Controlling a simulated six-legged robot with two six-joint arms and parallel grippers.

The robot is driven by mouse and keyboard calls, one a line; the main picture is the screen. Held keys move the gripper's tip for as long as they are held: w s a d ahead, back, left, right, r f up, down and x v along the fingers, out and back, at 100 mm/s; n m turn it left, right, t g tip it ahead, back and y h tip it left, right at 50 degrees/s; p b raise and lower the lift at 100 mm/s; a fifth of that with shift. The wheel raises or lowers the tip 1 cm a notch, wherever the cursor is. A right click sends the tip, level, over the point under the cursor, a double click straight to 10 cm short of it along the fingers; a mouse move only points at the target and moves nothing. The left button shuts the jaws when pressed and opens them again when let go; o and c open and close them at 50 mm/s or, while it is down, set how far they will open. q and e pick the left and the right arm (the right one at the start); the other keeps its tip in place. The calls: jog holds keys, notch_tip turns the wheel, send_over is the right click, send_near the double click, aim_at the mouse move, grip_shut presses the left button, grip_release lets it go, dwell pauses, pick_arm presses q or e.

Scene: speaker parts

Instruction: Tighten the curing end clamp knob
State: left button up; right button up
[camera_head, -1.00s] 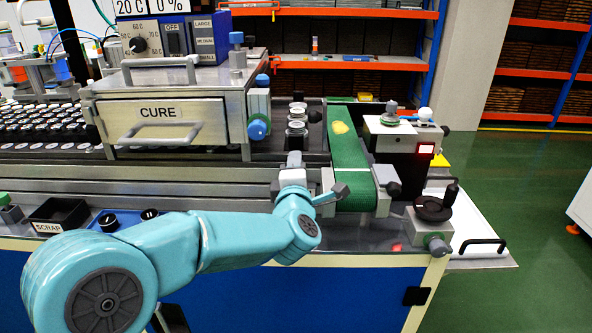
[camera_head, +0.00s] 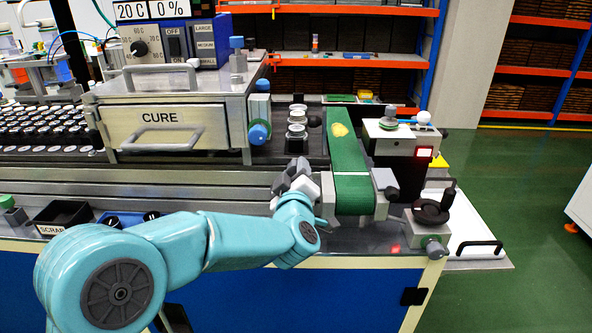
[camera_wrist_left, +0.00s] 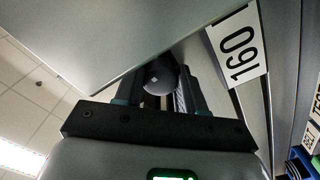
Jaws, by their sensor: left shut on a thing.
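My left gripper (camera_head: 298,172) is at the front rail, just left of the green conveyor belt (camera_head: 352,180). In the left wrist view, a dark round knob (camera_wrist_left: 160,77) with a small pale square mark sits between the fingers (camera_wrist_left: 160,90), and the gripper is shut on it. In the head view the gripper and wrist hide this knob. The curing box (camera_head: 165,115), labelled CURE, stands behind and to the left, with a blue knob (camera_head: 258,133) on its right side. My right gripper is not in view.
A box with a red-lit display (camera_head: 405,140) and a black hand crank (camera_head: 433,210) stand right of the belt. A black scrap bin (camera_head: 62,213) is at left.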

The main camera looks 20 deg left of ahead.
pick_arm(q)
jog(key=shift+f+m, duration=0.25)
jog(key=shift+m, duration=0.35)
jog(key=shift+d, duration=0.1)
jog(key=o, duration=0.9)
jog(key=shift+o, duration=0.8)
jog(key=shift+s+r, duration=0.1)
jog(key=v, duration=1.6)
jog(key=shift+s+b, duration=0.15)
jog(key=shift+b, duration=0.25)
jog(key=shift+r, duration=0.1)
